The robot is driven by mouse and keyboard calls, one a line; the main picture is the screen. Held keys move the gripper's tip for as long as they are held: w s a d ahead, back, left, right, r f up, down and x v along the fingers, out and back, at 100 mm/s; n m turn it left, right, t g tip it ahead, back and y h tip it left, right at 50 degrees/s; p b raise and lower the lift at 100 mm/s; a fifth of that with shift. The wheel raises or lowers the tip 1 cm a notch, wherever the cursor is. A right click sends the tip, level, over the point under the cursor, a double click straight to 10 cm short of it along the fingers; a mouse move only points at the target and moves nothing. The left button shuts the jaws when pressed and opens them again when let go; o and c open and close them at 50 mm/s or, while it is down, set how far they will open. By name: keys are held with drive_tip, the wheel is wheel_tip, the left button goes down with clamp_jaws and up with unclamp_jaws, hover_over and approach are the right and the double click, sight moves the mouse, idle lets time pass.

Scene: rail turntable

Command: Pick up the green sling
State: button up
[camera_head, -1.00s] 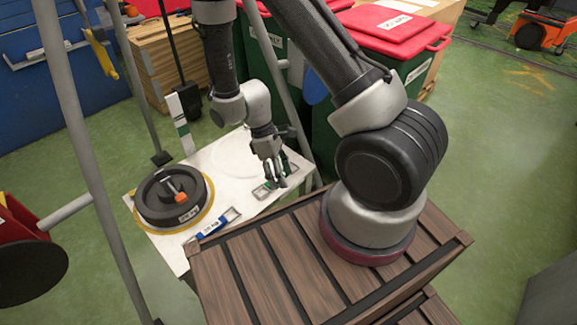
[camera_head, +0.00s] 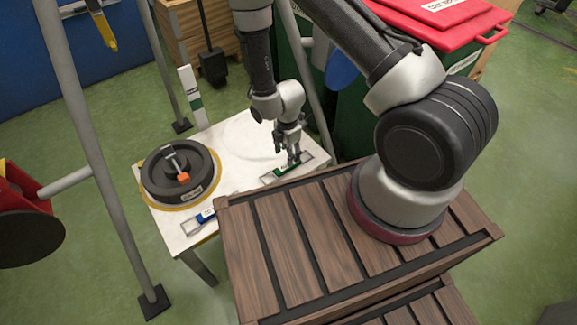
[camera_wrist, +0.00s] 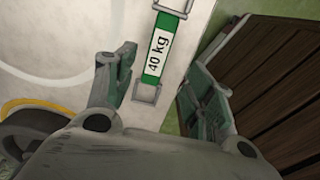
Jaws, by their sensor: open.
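The green sling (camera_head: 285,171) lies flat on the white table, near its right edge, with a grey metal loop at each end. In the wrist view the green sling (camera_wrist: 153,76) carries a white "40 kg" label, and its upper end is cut off by the frame edge. My gripper (camera_head: 292,156) points down over the sling and partly hides it in the head view. In the wrist view my gripper (camera_wrist: 160,70) is open, one finger on each side of the sling, with nothing between them gripped. I cannot tell the exact height above the table.
A blue sling (camera_head: 206,217) lies at the white table's (camera_head: 232,180) front edge. A wooden slatted crate (camera_head: 270,250) stands close in front. Grey poles (camera_head: 88,130) rise nearby.

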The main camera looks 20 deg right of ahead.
sight(287, 167)
drive_tip(key=f, duration=0.7)
drive_tip(key=shift+w+f, duration=0.2)
clamp_jaws()
